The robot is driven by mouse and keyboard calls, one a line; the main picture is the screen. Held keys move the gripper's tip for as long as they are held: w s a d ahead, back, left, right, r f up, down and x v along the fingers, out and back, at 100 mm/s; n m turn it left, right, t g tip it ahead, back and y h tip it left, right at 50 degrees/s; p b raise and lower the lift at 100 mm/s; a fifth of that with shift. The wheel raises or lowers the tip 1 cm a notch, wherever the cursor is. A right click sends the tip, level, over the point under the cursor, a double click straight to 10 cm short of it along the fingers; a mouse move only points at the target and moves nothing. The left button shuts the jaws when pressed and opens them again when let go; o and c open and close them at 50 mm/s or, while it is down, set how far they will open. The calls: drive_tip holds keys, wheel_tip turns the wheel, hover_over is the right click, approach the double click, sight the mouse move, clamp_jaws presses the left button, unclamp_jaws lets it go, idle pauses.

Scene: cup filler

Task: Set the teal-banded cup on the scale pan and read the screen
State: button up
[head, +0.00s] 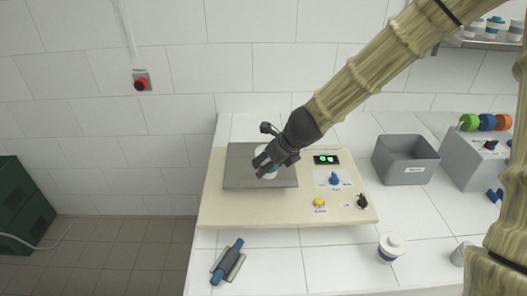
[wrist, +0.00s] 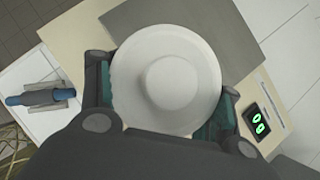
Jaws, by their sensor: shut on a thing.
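My gripper (head: 268,163) is shut on a white cup (wrist: 165,80), seen from above in the wrist view with its round lid and raised centre. Teal shows beside the fingers there, but I cannot tell whether it is the cup's band or part of the gripper. The cup is over the grey scale pan (head: 240,172), which also shows in the wrist view (wrist: 205,20). I cannot tell whether its base touches the pan. The screen (head: 326,159) to the right of the pan shows green digits. In the wrist view the screen (wrist: 258,124) shows two round green figures, like zeros.
The scale's cream base carries a blue knob (head: 334,180), a yellow button (head: 319,202) and a black knob (head: 361,201). A grey bin (head: 405,160) stands right. Another white cup with a dark band (head: 391,247) stands front right. A blue-handled tool (head: 227,262) lies front left.

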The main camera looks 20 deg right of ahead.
drive_tip(key=w+p, duration=0.1)
drive_tip(key=w, duration=0.2)
drive_tip(key=w+p, duration=0.1)
drive_tip(key=w, duration=0.3)
drive_tip(key=w+f+p, duration=0.1)
drive_tip(key=w, duration=0.3)
drive_tip(key=shift+d+p, duration=0.35)
drive_tip(key=shift+p, duration=0.05)
drive_tip(key=shift+w+f, duration=0.15)
drive_tip(key=shift+f, duration=0.5)
drive_tip(key=shift+d+f+p, duration=0.1)
drive_tip(key=shift+f+p, duration=0.35)
drive_tip(key=shift+f, duration=0.7)
drive_tip(key=shift+f, duration=0.15)
drive_tip(key=o, duration=1.1)
drive_tip(key=shift+o, duration=0.4)
